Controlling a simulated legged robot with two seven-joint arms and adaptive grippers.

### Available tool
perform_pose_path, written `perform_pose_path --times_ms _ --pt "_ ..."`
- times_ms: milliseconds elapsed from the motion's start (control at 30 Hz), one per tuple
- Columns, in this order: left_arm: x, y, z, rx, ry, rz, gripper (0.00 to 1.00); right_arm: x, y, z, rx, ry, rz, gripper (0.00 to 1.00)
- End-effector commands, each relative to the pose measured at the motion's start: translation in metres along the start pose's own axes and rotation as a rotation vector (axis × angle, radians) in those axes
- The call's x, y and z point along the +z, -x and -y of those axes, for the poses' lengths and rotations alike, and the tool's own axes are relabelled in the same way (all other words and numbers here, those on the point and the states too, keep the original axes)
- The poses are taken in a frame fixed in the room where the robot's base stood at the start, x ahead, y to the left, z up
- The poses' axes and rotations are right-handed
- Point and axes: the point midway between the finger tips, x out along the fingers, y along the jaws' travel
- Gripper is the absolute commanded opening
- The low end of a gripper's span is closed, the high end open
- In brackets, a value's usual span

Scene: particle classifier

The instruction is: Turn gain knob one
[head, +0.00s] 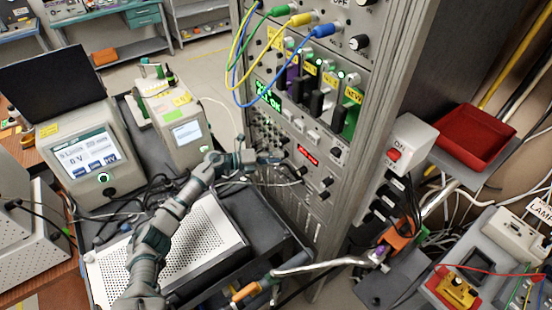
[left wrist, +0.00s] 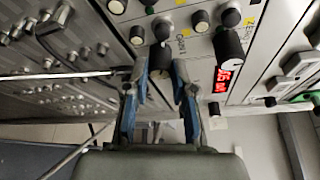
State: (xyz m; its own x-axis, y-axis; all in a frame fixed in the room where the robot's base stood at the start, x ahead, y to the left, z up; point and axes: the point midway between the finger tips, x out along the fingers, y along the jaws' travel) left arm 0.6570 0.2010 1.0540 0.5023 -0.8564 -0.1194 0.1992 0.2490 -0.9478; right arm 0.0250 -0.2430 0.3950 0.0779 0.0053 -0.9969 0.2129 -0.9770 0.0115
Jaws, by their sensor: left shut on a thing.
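My left gripper (head: 272,160) reaches from the left to the front panel of the tall grey electronics rack (head: 395,70). In the left wrist view its two blue-grey fingers (left wrist: 161,72) are closed on a small dark knob (left wrist: 160,56), which they partly hide. A label that seems to read "GAIN" (left wrist: 183,36) is printed just above it, near another knob (left wrist: 162,28). I cannot read which number the held knob has. A red lit display (head: 308,156) is to the right of the gripper and also shows in the left wrist view (left wrist: 228,76).
Blue (head: 243,106), green and yellow cables loop from the upper panel left of the modules. A grey perforated box (head: 205,245) lies below my left arm. A touchscreen instrument (head: 85,158) stands left. A red tray (head: 474,137) is at right.

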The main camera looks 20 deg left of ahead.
Motion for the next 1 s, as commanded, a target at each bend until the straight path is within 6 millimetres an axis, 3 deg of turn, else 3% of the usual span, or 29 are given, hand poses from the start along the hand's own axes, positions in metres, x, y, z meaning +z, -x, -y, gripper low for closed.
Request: perform_pose_path --times_ms 400,600,1000 --pt "0.004 0.002 -0.002 -0.084 0.206 0.014 0.0 -0.005 -0.003 0.0 0.0 0.0 -0.002 0.41" --pt "0.004 0.002 -0.003 -0.098 0.24 0.014 0.0 -0.013 -0.002 0.0 0.0 -0.001 -0.013 0.41" --pt "0.004 0.002 -0.003 -0.1 0.246 0.014 0.0 -0.008 -0.002 -0.001 0.001 -0.001 -0.002 0.41"
